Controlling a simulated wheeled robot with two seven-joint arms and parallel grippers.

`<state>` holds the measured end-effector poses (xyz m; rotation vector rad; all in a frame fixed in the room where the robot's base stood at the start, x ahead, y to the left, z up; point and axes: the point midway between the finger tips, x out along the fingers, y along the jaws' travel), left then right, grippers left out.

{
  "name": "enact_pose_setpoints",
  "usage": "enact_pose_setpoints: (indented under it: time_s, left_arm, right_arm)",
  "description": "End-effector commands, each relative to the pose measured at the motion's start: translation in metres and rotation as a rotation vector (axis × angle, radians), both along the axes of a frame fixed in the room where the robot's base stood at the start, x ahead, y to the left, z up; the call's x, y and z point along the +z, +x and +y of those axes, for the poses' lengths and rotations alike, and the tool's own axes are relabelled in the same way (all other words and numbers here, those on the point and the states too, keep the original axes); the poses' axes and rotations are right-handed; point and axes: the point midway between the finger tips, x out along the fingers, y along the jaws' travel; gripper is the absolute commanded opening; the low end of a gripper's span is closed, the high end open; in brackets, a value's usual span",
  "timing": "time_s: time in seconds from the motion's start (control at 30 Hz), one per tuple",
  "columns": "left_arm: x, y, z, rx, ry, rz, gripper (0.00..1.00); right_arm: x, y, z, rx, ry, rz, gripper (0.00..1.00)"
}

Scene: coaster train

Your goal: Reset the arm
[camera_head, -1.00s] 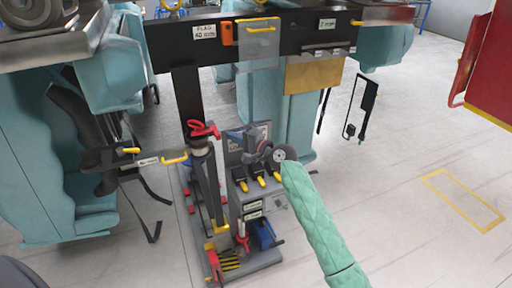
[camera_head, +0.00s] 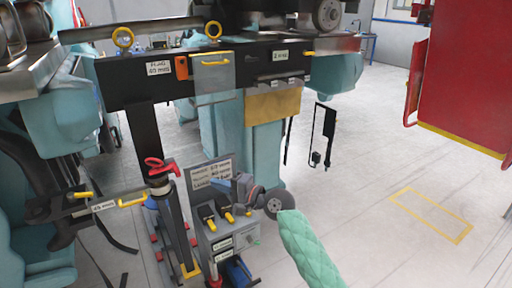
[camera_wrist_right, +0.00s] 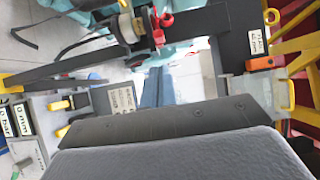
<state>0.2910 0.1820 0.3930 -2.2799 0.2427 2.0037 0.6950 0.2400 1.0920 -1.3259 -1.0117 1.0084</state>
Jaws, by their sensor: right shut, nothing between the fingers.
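My right arm, in a green quilted sleeve (camera_head: 308,250), comes in from the bottom right in the head view. It ends in a dark round joint and a small grey-blue hand. My right gripper (camera_head: 238,188) is shut and empty, in front of a labelled panel (camera_head: 208,173) above the tool stand. Its fingertips are small and hard to make out. In the right wrist view, a dark plate (camera_wrist_right: 170,122) and grey housing fill the lower part. My left gripper is not in view.
A black beam (camera_head: 130,85) with yellow rings and tags spans the top. A grey tool stand (camera_head: 225,238) with yellow-handled levers and a black post with a red knob (camera_head: 160,165) stand close by. A red cabinet (camera_head: 465,85) is at right. Floor at right is clear.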

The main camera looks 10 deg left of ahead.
Motion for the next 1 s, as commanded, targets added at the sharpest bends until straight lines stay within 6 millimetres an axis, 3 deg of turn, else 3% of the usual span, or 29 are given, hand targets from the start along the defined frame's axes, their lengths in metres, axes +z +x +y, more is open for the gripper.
enact_pose_setpoints:
  time_s: [0.17, 0.37, 0.57, 0.77, 0.9, 1.0]
  left_arm:
    - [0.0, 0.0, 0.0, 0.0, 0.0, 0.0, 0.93]
    - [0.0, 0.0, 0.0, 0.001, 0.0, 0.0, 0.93]
    - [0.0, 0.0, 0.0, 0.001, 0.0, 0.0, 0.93]
    - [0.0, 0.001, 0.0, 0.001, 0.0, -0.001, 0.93]
    - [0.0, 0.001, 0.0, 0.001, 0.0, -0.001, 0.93]
    - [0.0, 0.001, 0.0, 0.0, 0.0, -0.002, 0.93]
  right_arm:
    - [-0.001, 0.0, 0.0, 0.003, -0.025, -0.075, 0.0]
    - [-0.014, 0.005, -0.001, -0.01, -0.156, -0.297, 0.0]
    - [-0.046, 0.038, -0.02, -0.071, -0.401, -0.572, 0.0]
    - [-0.089, 0.097, -0.077, -0.159, -0.721, -0.792, 0.0]
    - [-0.148, 0.118, -0.128, -0.184, -0.933, -0.836, 0.0]
    - [-0.195, 0.121, -0.163, -0.185, -1.062, -0.827, 0.0]
